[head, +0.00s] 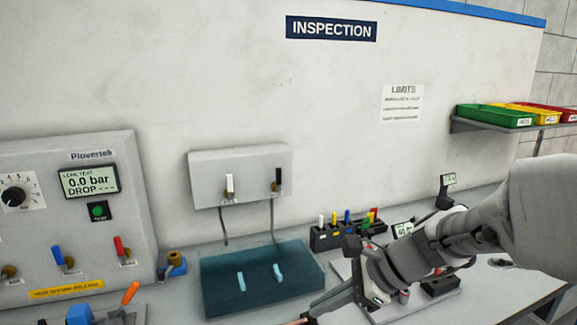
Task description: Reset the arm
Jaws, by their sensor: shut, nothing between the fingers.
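My arm reaches in from the right edge in the head view. My gripper (318,309) is low in the middle of the picture, pointing down and left over the bench, just right of the dark teal mat (222,296). Its fingers look closed together with nothing held between them. The fingertips are near the bottom edge. A small copper-coloured bit (296,322) shows by them, mostly cut off, and I cannot tell if it touches them.
A Plovertek test panel (120,180) stands at left with a blue-and-orange fixture (90,314) before it. A grey wall box (240,165) hangs above the mat. A marker rack (335,238) and instruments stand close behind my wrist. Coloured bins (497,117) sit on a right shelf.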

